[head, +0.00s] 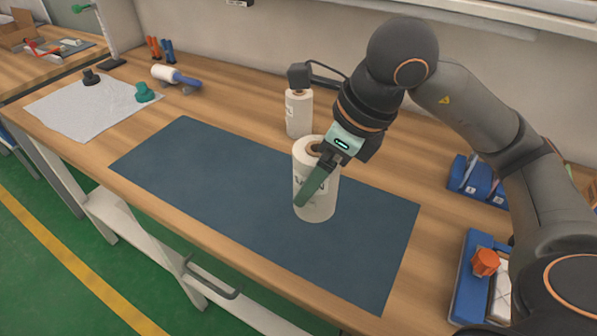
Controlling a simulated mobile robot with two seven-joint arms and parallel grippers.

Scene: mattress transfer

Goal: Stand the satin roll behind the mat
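A white roll (327,195) with a brown core and dark print stands upright on the blue mat (215,180), right of its middle. A second, similar white roll (299,115) stands upright on the wooden table just behind the mat's back edge. I cannot read the prints to tell which is satin. My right gripper (312,187) reaches down at the roll on the mat, one green finger lying across its front. The other finger is hidden, so I cannot tell whether it grips. My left gripper is out of view.
A grey sheet (75,110) with a black knob (91,77) and a green knob (145,92) lies at the left. A blue-handled roller (175,75) lies behind it. Blue trays (463,290) stand at the right. Bare table shows behind the mat left of the rear roll.

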